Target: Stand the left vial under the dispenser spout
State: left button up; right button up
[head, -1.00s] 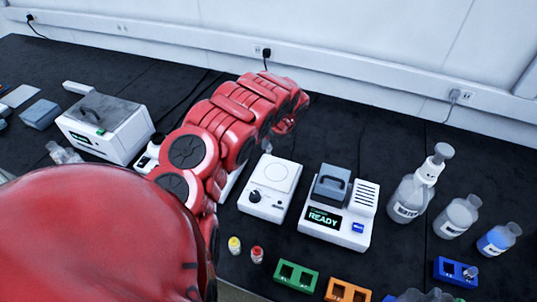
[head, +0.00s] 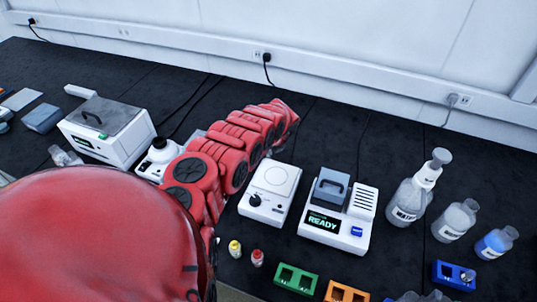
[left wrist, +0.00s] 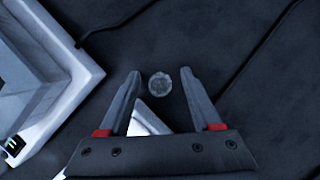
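In the left wrist view my left gripper (left wrist: 160,72) is open. A small round, clear glassy top (left wrist: 159,86) shows between its fingertips, with a gap on both sides; it looks like a vial from above. I cannot tell how far below the fingers it is. In the head view my red left arm reaches past the middle of the bench and hides its gripper and this glassy thing. A yellow-capped vial (head: 234,248) and a red-capped vial (head: 257,257) stand near the front. I cannot make out a dispenser spout for certain. My right gripper is out of view.
A white plate device with a knob (head: 270,193) and a white READY device (head: 338,215) stand right of my arm. A white lidded box (head: 108,128) is left. Bottles (head: 410,200) and green (head: 296,280), orange and blue blocks stand to the right. Cables cross the back.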

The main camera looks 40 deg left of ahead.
pick_arm(q)
grip_shut()
dwell(0.3)
jog(key=shift+w+r, duration=0.1)
jog(key=shift+r, duration=0.45)
notch_tip(320, 180, up, 9)
jog(key=shift+f, duration=0.1)
